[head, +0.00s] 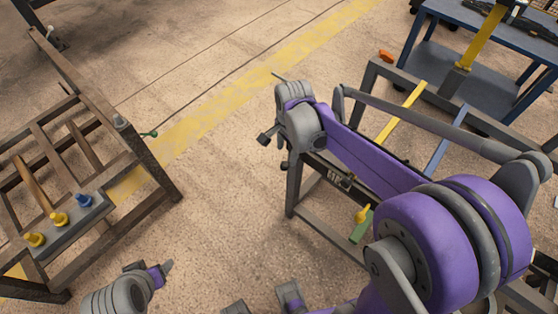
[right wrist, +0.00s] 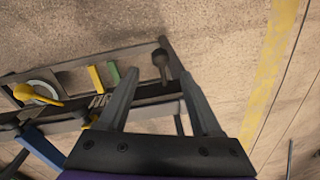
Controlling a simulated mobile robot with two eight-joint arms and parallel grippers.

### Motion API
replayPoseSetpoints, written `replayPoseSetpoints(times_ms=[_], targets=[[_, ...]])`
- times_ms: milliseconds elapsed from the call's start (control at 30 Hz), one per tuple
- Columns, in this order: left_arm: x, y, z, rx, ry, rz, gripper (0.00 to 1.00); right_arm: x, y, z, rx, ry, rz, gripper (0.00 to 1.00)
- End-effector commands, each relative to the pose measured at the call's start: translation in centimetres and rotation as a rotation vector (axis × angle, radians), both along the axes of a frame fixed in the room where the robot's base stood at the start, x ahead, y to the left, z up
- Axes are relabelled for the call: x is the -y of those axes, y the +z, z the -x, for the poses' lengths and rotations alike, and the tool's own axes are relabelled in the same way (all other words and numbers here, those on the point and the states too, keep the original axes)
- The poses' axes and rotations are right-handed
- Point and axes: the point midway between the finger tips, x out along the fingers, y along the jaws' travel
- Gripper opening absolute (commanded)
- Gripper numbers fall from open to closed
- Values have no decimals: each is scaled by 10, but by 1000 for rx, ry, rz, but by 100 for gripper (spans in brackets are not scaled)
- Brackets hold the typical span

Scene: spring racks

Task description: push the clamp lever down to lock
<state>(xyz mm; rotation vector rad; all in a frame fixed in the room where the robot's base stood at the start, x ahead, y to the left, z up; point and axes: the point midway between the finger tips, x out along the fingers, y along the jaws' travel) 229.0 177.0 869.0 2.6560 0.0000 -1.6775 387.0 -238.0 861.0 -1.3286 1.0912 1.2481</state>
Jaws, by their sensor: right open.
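A dark lever with a round knob (right wrist: 160,59) stands at the edge of the rack in the right wrist view, and it looks like the clamp lever. My right gripper (right wrist: 160,76) is open, and the knob appears between its fingertips. I cannot tell whether they touch. In the head view my right gripper (head: 274,151) hangs at the near left corner of the right rack (head: 292,197), and my own arm hides much of that corner. A yellow lever (right wrist: 36,94) also shows in the right wrist view. My left gripper (head: 163,270) is low at the left over the floor; its fingers are unclear.
A brown rack (head: 165,180) with yellow and blue knobs (head: 60,218) stands at the left. The right rack carries a yellow bar (head: 400,112) and a blue bar (head: 445,140). A blue table (head: 455,75) is behind. Floor between the racks is clear.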

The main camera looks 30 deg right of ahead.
Motion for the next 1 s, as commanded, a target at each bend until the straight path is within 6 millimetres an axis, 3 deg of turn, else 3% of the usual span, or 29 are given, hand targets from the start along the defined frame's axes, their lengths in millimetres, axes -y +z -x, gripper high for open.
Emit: replayPoseSetpoints(times_ms=[300,500,867,900,1000], targets=[[0,-9,1,-3,0,0,68,-1,-61,-5,1,3,0,66],[0,-12,2,-4,0,0,68,-1,-85,-7,1,3,1,66],[0,-13,2,-4,0,0,68,-1,-91,-7,2,3,1,66],[0,-13,2,-4,0,0,68,-1,-91,-7,2,3,1,64],[0,-13,2,-4,0,0,68,-1,-91,-7,2,4,1,46]])
